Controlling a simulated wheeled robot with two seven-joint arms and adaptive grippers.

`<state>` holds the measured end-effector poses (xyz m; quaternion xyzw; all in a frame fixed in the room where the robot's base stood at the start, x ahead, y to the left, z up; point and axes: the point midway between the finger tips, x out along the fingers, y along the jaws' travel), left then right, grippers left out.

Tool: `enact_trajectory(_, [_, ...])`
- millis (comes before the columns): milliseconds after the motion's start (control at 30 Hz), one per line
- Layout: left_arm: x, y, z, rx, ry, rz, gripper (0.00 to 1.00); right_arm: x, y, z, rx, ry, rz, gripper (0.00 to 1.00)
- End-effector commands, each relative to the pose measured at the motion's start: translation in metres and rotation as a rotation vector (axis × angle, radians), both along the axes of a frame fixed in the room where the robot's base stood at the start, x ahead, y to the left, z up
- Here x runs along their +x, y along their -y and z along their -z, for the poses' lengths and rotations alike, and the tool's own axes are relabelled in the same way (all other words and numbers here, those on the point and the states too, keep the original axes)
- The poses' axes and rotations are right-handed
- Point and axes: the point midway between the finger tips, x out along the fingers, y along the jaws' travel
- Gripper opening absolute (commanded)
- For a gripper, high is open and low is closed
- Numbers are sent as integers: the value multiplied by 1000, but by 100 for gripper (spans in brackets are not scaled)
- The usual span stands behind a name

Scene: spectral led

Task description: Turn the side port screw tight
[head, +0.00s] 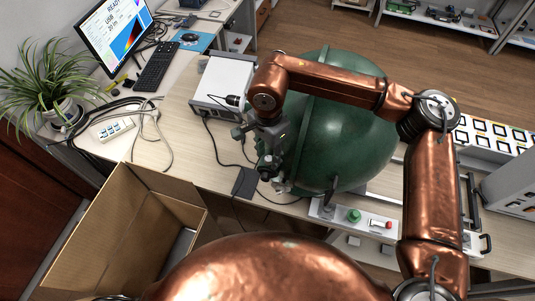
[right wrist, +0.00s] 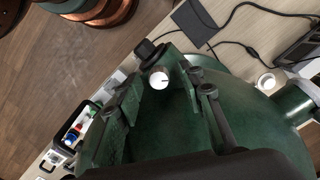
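The large green sphere (head: 345,135) stands on the bench in the head view. It also fills much of the right wrist view (right wrist: 165,135). My right arm reaches over it, and my right gripper (head: 270,170) points down at its left front side. In the right wrist view, a small white round head with a dark mark, apparently the side port screw (right wrist: 159,79), shows between the fingertips of the right gripper (right wrist: 160,82). The fingers are apart, with a gap seen on each side of it. In the head view the screw cannot be made out clearly. My left gripper is not in view.
A white instrument box (head: 222,85) stands left of the sphere, with cables nearby. A white tray (head: 340,223) with a green cap (head: 354,215) and a red-ended piece (head: 381,224) lies in front. An open cardboard box (head: 105,235) stands at lower left.

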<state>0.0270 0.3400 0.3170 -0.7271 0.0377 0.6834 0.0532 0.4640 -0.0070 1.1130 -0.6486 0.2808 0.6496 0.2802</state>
Motion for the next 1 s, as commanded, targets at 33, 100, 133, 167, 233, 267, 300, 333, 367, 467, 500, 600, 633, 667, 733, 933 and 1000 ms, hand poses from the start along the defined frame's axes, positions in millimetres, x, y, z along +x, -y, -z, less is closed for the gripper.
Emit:
enact_trajectory(33, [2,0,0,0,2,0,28,0,0,0,0,0,0,32])
enact_trajectory(100, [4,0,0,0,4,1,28,0,0,0,0,0,0,27])
enact_trajectory(133, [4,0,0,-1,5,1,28,0,0,0,0,0,0,25])
enact_trajectory(167, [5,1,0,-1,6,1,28,0,0,0,0,0,0,23])
enact_trajectory(233, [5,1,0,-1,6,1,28,0,0,0,0,0,0,18])
enact_trajectory(267, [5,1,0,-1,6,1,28,0,0,0,0,0,0,16])
enact_trajectory(300, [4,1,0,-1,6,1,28,0,0,0,0,0,0,13])
enact_trajectory(333, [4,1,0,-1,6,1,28,0,0,0,0,0,0,11])
enact_trajectory(367, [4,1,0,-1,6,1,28,0,0,0,0,0,0,9])
enact_trajectory(467, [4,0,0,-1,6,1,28,0,0,0,0,0,0,2])
enact_trajectory(500, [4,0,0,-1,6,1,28,0,0,0,0,0,0,0])
enact_trajectory(600, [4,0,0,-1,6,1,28,0,0,0,-1,1,1,0])
enact_trajectory(633, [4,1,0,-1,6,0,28,0,0,0,-1,1,1,0])
enact_trajectory(667, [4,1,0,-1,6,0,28,0,0,0,-1,1,2,0])
enact_trajectory(733, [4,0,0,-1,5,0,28,0,0,0,-1,1,6,0])
enact_trajectory(933, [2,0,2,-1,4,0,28,0,0,1,-1,1,59,0])
enact_trajectory(1000, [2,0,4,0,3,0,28,0,0,1,-1,1,95,0])
